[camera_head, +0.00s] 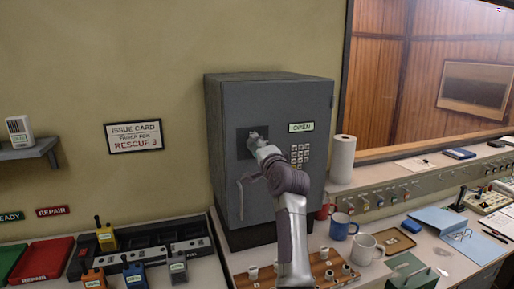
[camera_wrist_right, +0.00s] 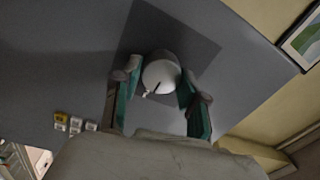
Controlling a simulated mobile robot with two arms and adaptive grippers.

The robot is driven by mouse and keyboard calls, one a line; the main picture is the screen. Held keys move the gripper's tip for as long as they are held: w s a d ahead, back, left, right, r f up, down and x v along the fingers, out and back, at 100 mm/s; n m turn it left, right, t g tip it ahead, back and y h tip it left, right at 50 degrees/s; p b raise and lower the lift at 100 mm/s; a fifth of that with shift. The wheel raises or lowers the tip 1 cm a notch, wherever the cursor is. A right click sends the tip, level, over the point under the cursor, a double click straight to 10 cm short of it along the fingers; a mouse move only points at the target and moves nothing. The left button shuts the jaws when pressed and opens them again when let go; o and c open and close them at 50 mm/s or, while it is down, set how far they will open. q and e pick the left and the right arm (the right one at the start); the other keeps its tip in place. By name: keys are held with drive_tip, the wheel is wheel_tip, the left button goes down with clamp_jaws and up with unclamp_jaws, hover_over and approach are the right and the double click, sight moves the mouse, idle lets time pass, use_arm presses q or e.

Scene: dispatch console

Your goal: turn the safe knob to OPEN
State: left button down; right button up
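The grey safe (camera_head: 280,95) stands against the wall with its door facing me. A green-lettered OPEN label (camera_head: 301,127) is at the door's upper right. The round pale safe knob (camera_wrist_right: 161,75) sits on a darker square plate (camera_wrist_right: 205,50) and has a dark pointer line towards the lower left in the wrist view. In the head view my right gripper (camera_head: 256,140) is at the plate and hides most of the knob. My left gripper is out of view.
A keypad (camera_head: 300,155) is right of the knob and a door handle (camera_head: 241,198) is below left. A paper roll (camera_head: 342,158), a blue mug (camera_head: 342,226) and a white mug (camera_head: 365,248) stand right of the safe. Radios (camera_head: 106,236) stand at the lower left.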

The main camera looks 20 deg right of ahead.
drive_tip(key=o, duration=0.4)
drive_tip(key=shift+d, duration=0.1)
drive_tip(key=s, duration=0.7)
drive_tip(key=shift+s+f, duration=0.25)
drive_tip(key=shift+f, duration=0.05)
drive_tip(key=shift+d+f, duration=0.1)
